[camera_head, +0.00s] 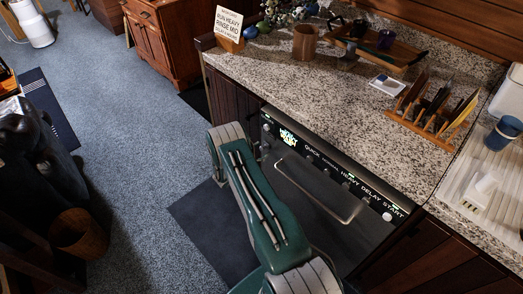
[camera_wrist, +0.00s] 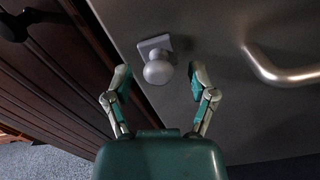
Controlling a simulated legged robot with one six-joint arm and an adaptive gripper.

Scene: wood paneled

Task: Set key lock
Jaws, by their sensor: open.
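In the wrist view, a grey round knob (camera_wrist: 157,71) on a square plate stands out from the dark panel. I cannot tell whether this knob is the key lock. My gripper (camera_wrist: 160,80) is open, one finger on each side of the knob, with visible gaps and no clear contact. In the head view my green arm hides the gripper and that part of the panel.
A bar handle (camera_head: 345,218) crosses the door; it also shows right of the knob in the wrist view (camera_wrist: 282,72). A sign (camera_head: 229,24) reading RUN HEAVY, RINSE MID stands on the granite counter (camera_head: 340,95). A rack (camera_head: 430,120) stands farther right.

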